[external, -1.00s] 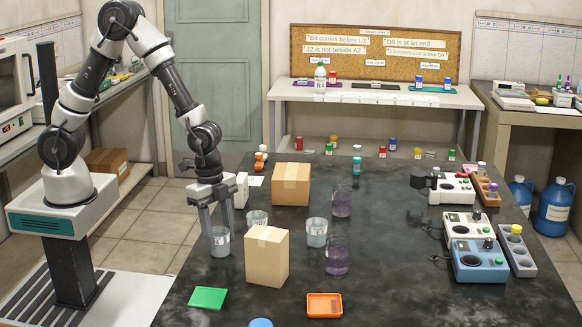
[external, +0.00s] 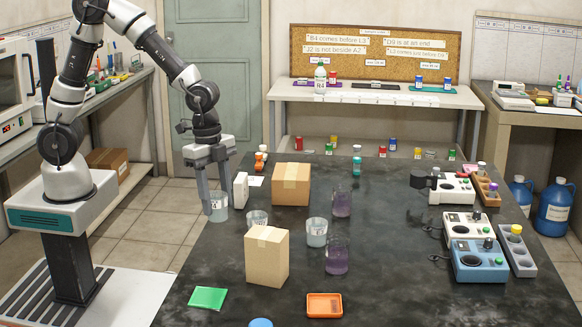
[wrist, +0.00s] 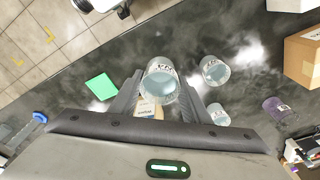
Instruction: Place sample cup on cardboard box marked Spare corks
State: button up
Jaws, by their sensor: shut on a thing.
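My gripper (external: 216,200) is shut on a clear labelled cup (external: 218,213) with pale liquid, upright at the table's left side. In the wrist view the cup (wrist: 161,83) sits between my fingers. Two cardboard boxes stand on the dark table: a taller one (external: 266,262) at the front, right of and nearer than the cup, and a lower one (external: 291,185) farther back. I cannot read a Spare corks marking on either. In the wrist view, the cup and my gripper partly hide a box with a label (wrist: 148,110).
Two similar cups (external: 257,218) (external: 317,232) and two purple-tinted beakers (external: 342,203) (external: 337,258) stand around the boxes. A white block (external: 241,190) is close beside my gripper. A green pad (external: 208,297) and an orange tray (external: 324,305) lie in front.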

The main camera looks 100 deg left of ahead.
jog(key=w+a+r+p, duration=0.2)
jog(key=w+a+r, duration=0.1)
jog(key=w+a, duration=0.35)
notch_tip(320, 180, up, 6)
jog(key=n+p, duration=0.3)
send_over(282, 175)
jog(key=shift+s+a+f+p, duration=0.15)
jog(key=shift+f+p, duration=0.1)
jog(key=shift+f, duration=2.4)
jog(key=shift+s+f+p, duration=0.1)
jog(key=shift+f+p, duration=0.1)
jog(key=shift+f, duration=2.4)
jog(key=o, duration=1.1)
